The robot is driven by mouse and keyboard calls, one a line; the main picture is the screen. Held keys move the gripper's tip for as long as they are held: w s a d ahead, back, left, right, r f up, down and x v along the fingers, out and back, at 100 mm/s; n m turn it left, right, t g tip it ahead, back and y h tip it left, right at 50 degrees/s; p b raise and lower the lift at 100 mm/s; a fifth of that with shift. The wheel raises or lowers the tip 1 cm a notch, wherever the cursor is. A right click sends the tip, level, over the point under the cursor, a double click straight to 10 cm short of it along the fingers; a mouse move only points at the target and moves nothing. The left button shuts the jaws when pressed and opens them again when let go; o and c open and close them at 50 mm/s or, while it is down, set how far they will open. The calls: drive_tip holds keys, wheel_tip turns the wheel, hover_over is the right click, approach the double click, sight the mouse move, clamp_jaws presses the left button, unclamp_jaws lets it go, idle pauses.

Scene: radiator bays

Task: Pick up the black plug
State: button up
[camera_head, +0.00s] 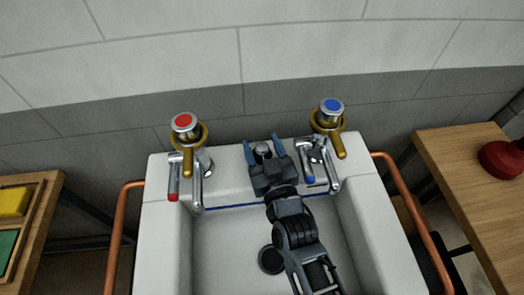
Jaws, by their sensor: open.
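The black plug (271,260) is a dark round disc in the basin of the white sink (159,240). It lies to the left of my arm, and its right edge is close to or partly behind the arm in the picture. My gripper (263,146) is open over the back ledge of the sink, well beyond the plug. Its two blue fingers stand either side of a small chrome knob-like part (263,150); I cannot tell whether they touch it.
A red-marked tap (183,124) and a blue-marked tap (331,108) with brass handles flank my gripper. Copper rails (119,235) run beside the sink. Wooden tables stand left and right, the right one (455,165) with a red plunger (501,160).

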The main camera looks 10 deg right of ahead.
clamp_jaws()
idle(0.5)
